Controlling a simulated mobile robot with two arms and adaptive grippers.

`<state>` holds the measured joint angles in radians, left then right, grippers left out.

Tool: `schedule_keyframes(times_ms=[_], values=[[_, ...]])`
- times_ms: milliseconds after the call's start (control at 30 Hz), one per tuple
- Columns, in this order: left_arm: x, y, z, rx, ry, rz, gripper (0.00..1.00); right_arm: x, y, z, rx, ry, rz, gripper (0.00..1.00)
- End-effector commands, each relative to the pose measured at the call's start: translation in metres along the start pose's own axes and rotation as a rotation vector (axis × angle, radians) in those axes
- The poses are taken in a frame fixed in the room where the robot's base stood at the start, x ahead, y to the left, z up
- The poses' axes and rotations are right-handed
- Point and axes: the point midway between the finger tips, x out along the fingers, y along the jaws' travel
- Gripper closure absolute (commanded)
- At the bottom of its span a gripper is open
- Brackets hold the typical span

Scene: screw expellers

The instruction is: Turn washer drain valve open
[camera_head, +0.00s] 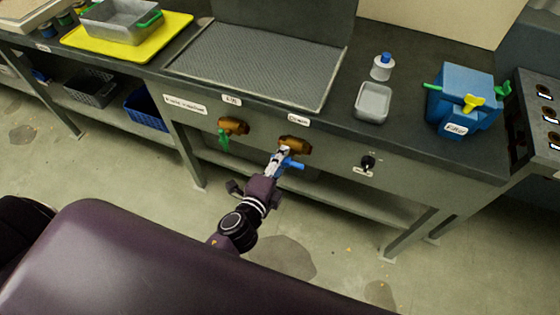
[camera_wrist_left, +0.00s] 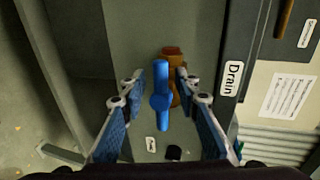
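The drain valve is a brass fitting (camera_head: 296,143) on the front of the washer counter, below a "Drain" label (camera_head: 298,119). My left gripper (camera_head: 280,156) is at this valve. In the left wrist view, the blue handle (camera_wrist_left: 161,94) stands between the fingers of my left gripper (camera_wrist_left: 158,88), in front of the brass body (camera_wrist_left: 174,72). The fingers are open, with a visible gap on each side of the handle. My right gripper is not in view.
Another brass valve with a green handle (camera_head: 224,137) sits just left on the same front panel. A black knob (camera_head: 368,162) is to the right. A blue box (camera_head: 462,100) with green and yellow fittings, a grey container (camera_head: 373,102) and a bottle (camera_head: 382,68) stand on the counter.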

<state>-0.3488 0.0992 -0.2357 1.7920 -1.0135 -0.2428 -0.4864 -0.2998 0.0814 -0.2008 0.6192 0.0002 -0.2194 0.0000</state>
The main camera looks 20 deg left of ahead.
Motion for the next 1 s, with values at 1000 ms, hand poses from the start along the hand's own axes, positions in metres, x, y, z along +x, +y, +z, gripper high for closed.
schedule_keyframes(times_ms=[1000], values=[[-0.119,0.000,0.000,-0.001,0.000,0.000,0.71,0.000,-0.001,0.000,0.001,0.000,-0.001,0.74]])
